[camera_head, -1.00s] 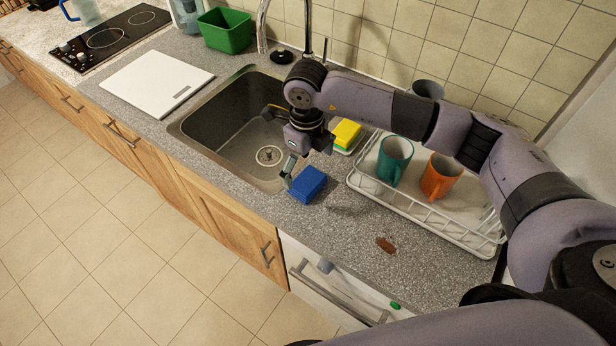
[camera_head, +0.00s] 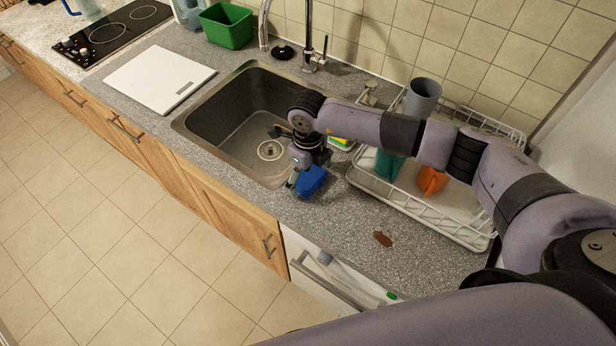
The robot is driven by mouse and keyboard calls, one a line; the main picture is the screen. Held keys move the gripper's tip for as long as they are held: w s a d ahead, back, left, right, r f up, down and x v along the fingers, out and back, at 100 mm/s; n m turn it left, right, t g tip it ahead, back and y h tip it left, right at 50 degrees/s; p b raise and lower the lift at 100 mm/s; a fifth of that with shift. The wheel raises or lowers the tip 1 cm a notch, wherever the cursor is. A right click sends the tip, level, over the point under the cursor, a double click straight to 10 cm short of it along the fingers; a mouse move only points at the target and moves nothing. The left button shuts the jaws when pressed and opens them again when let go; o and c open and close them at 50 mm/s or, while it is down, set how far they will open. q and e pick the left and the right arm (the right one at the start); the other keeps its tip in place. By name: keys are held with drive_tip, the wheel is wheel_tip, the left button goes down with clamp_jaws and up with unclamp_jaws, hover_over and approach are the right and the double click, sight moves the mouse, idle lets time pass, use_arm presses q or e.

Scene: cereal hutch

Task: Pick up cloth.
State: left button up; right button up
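The likely cloth is a folded blue piece (camera_head: 311,181) on the grey counter, at the front right corner of the sink. My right gripper (camera_head: 284,157) reaches down over the sink's right edge. Its fingers look spread, one over the sink and one at the left side of the blue piece. The gripper body and wrist cover the blue piece's upper left part. I cannot tell whether the finger touches it. My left gripper is not in view.
The sink (camera_head: 222,125) lies left of the blue piece. A white dish rack (camera_head: 430,226) with a teal mug (camera_head: 388,166), an orange mug (camera_head: 431,181) and a grey cup (camera_head: 422,97) stands right. A yellow-green sponge (camera_head: 341,141) is behind. A brown spot (camera_head: 383,239) marks the front counter.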

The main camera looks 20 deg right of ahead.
sight(308, 176)
drive_tip(key=c, duration=0.8)
drive_tip(key=shift+o, duration=0.2)
drive_tip(key=shift+r, duration=0.1)
wheel_tip(308, 176, up, 20)
drive_tip(key=b, duration=0.6)
drive_tip(key=o, duration=0.5)
drive_tip(key=shift+c, duration=0.2)
drive_tip(key=c, duration=0.5)
